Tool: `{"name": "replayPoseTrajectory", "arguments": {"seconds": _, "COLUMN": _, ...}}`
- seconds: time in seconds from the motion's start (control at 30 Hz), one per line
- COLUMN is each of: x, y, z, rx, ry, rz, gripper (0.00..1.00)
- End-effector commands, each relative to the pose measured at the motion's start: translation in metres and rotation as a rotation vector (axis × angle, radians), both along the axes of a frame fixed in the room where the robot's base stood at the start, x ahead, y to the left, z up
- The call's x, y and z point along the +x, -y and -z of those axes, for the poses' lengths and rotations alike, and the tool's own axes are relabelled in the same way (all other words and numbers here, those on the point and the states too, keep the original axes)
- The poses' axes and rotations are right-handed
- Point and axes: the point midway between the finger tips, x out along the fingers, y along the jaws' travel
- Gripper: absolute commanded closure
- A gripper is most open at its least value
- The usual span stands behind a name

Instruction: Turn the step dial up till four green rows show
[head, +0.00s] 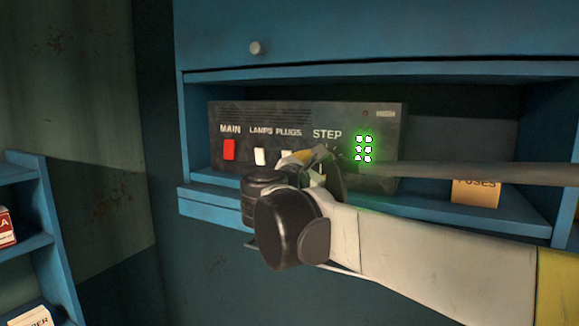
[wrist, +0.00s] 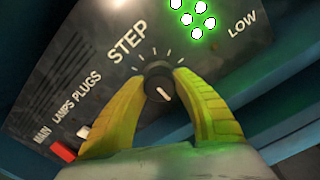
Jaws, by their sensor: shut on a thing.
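The step dial (wrist: 159,84) is a dark round knob on the panel beneath the word STEP. My gripper (wrist: 160,76) has its two yellow fingers shut on it, one on each side. A white mark on the knob points to the lower right of the wrist view. In the head view, my gripper (head: 318,160) hides the dial. The green display (head: 364,149) right of STEP shows three lit rows of two dots. It also shows in the wrist view (wrist: 196,20), cut off by the top edge.
The dark panel (head: 235,118) stands in a blue shelf recess. A red MAIN switch (head: 229,150) and a white LAMPS switch (head: 260,157) are left of the dial. A box marked FUSES (head: 476,193) stands to the right, partly behind a grey bar (head: 480,172).

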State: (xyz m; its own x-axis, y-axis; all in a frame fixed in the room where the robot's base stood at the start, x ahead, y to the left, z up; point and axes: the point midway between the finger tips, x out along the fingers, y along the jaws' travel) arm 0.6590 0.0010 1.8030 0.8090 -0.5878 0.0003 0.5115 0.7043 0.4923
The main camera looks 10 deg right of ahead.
Motion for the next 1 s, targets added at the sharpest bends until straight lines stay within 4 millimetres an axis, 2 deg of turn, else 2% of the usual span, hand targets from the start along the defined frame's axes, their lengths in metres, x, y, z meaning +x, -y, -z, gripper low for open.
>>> {"name": "replayPoseTrajectory", "arguments": {"seconds": 0.4, "x": 0.000, "y": 0.000, "z": -0.001, "rx": 0.006, "ry": 0.006, "rz": 0.000, "gripper": 0.96}}
{"name": "replayPoseTrajectory", "arguments": {"seconds": 0.43, "x": 0.000, "y": 0.000, "z": -0.001, "rx": 0.006, "ry": 0.006, "rz": 0.000, "gripper": 0.63}}
{"name": "replayPoseTrajectory", "arguments": {"seconds": 0.5, "x": 0.000, "y": 0.000, "z": -0.001, "rx": 0.006, "ry": 0.006, "rz": 0.000, "gripper": 0.41}}
{"name": "replayPoseTrajectory", "arguments": {"seconds": 0.83, "x": -0.001, "y": -0.001, "z": 0.000, "rx": 0.007, "ry": 0.006, "rz": -0.001, "gripper": 0.41}}
{"name": "replayPoseTrajectory", "arguments": {"seconds": 1.0, "x": -0.018, "y": -0.014, "z": 0.000, "rx": 0.007, "ry": 0.006, "rz": -0.003, "gripper": 0.41}}
